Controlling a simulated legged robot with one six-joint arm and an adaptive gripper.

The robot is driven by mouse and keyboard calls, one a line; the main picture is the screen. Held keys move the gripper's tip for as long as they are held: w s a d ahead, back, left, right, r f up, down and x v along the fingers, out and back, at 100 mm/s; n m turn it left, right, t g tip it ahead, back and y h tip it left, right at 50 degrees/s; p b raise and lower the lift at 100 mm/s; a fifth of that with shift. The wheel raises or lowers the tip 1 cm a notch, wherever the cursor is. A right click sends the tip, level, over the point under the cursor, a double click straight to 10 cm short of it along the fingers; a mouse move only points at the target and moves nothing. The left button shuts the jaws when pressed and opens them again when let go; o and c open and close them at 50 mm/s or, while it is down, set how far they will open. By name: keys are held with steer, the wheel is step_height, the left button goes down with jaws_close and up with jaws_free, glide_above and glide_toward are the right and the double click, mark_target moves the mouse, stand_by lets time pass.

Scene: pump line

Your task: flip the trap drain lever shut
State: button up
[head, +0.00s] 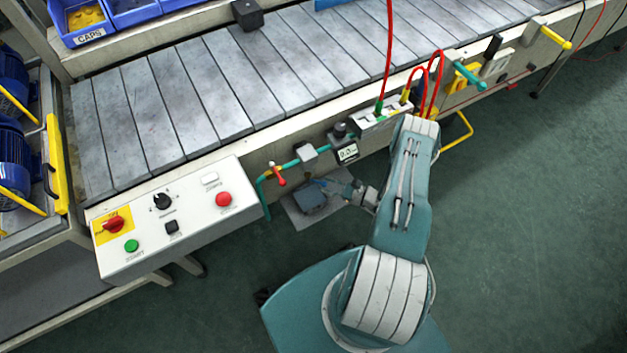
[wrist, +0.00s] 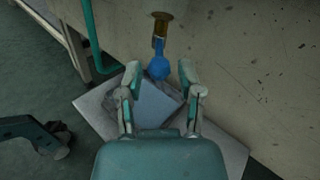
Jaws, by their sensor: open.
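The trap drain lever appears to be the blue handle (wrist: 159,67) under a brass fitting (wrist: 161,24) on the cream panel in the wrist view. It hangs roughly straight down, with a rounded lower end. My gripper (wrist: 161,70) is open, with one finger on each side of the handle's lower end. I cannot tell whether either finger touches it. In the head view my gripper (head: 327,186) is low beside the conveyor's front, and the lever there is too small and covered to make out clearly.
A grey plate with a blue-grey box (wrist: 160,106) lies below my gripper. A teal pipe (wrist: 91,37) runs down to the left. A red-handled valve (head: 279,176), a gauge (head: 347,152) and a control box (head: 168,219) line the conveyor front. Green floor is clear at right.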

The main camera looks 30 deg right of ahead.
mark_target(315, 181)
steer(key=x, duration=0.5)
jaws_close()
steer(key=shift+d, duration=0.1)
steer(key=shift+m+t+h, duration=0.5)
steer(key=shift+h, duration=0.1)
stand_by(0.3)
steer(key=shift+s+a+r+m+t+h, duration=0.1)
steer(key=shift+a+m+t+h, duration=0.35)
steer(key=shift+m+h, duration=1.2)
steer(key=shift+a+f+m+t+h, duration=0.15)
steer(key=shift+m+t+h, duration=0.7)
steer(key=shift+h, duration=1.45)
steer(key=shift+s+a+r+m+t+h, duration=0.15)
steer(key=shift+a+m+t+h, duration=0.3)
steer(key=shift+m+h, duration=1.25)
steer(key=shift+w+h, duration=0.1)
steer(key=shift+h, duration=0.45)
